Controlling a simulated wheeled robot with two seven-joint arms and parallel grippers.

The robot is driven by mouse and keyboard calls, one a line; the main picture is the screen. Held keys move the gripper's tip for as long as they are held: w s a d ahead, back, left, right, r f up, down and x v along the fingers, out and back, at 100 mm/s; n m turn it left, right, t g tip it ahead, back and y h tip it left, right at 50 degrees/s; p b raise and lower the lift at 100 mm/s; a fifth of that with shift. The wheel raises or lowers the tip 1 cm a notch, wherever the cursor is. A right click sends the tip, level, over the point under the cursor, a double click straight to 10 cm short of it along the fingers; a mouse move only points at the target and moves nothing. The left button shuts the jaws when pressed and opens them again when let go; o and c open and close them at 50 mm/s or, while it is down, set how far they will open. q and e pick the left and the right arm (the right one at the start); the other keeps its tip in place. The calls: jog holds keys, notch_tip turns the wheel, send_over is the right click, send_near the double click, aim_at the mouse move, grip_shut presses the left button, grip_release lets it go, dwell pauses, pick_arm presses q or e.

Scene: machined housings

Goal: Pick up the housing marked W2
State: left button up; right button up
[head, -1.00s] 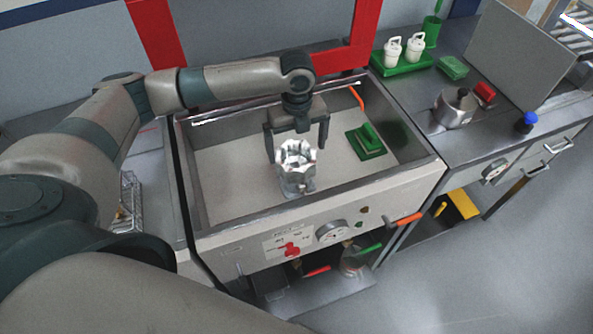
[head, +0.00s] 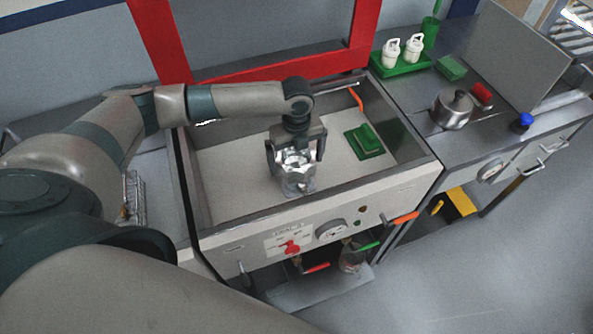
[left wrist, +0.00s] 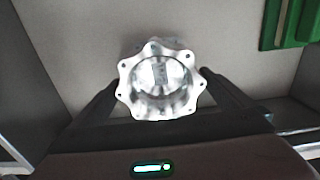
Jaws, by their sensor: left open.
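A shiny machined metal housing (head: 297,172) with a scalloped flange stands upright in the shallow basin (head: 225,190), near its front wall. It also shows from above in the left wrist view (left wrist: 160,105), with bolt holes around its open top. No W2 mark can be read on it. My left gripper (head: 294,162) is open around the housing, one finger on each side. In the left wrist view the fingers (left wrist: 160,88) flank the flange; whether they touch it I cannot tell. My right gripper is not in view.
A green block (head: 366,141) lies in the basin to the right of the housing. The basin walls enclose the work area, and a red frame (head: 290,68) stands behind it. A metal pot (head: 452,110) and a green rack (head: 402,62) stand on the right counter.

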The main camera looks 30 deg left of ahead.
pick_arm(q)
jog(key=c, duration=1.5)
jog(key=shift+r, duration=0.1)
jog(key=c, duration=0.4)
jog(key=shift+o, duration=0.2)
jog(key=shift+w, duration=0.1)
jog(key=shift+r, duration=0.1)
jog(key=shift+r+b, duration=0.3)
jog(key=shift+r, duration=0.25)
notch_tip(320, 180, up, 9)
jog(key=b, duration=0.2)
jog(key=shift+f+b, duration=0.15)
jog(key=shift+b, duration=0.15)
